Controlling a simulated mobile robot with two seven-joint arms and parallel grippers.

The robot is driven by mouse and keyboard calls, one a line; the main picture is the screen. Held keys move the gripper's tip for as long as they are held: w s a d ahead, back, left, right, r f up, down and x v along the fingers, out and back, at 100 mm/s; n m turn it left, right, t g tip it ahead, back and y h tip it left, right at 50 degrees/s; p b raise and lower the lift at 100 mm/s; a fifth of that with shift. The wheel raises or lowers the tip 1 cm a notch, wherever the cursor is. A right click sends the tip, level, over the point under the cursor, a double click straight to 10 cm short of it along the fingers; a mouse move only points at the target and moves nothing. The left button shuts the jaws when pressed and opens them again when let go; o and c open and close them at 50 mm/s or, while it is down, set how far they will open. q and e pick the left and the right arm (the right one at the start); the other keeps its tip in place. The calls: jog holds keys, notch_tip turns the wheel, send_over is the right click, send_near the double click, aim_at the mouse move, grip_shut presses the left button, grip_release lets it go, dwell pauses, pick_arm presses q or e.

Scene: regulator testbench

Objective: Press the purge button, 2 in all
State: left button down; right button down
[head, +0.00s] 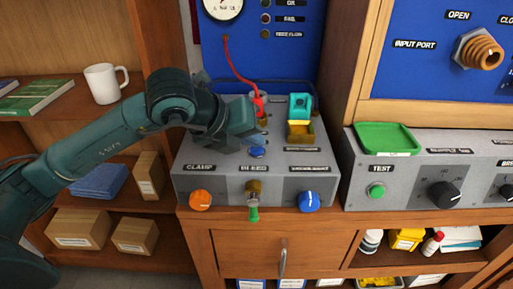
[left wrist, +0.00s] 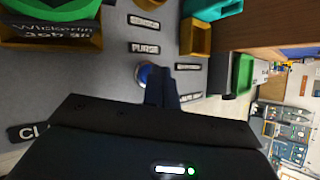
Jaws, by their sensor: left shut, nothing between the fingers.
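The purge button is a round blue button (head: 257,152) on the sloped top of the grey test box (head: 190,165). In the left wrist view the blue button (left wrist: 143,74) shows beside the PURGE label (left wrist: 144,48), partly covered by my fingers. My left gripper (head: 255,138) reaches in from the left, over the box top. In the left wrist view its dark fingers (left wrist: 162,72) are together and empty, with their tips at the button's edge. I cannot tell whether they touch it. My right gripper is not in view.
A red plug with a cable (head: 258,104) and a teal and yellow fitting (head: 300,118) stand behind the button. An orange knob (head: 200,200), a green-tipped lever (head: 253,205) and a blue knob (head: 309,201) are on the front face. A green tray (head: 386,138) lies to the right.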

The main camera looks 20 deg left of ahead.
aim_at(252, 150)
pick_arm(q)
jog(key=shift+f+b, duration=0.3)
jog(key=shift+b, duration=0.05)
dwell(0.3)
jog(key=shift+r, duration=0.1)
jog(key=shift+r+p, duration=0.4)
jog(key=shift+r, duration=0.4)
jog(key=shift+r+p, duration=1.45)
jog(key=shift+r, duration=1.1)
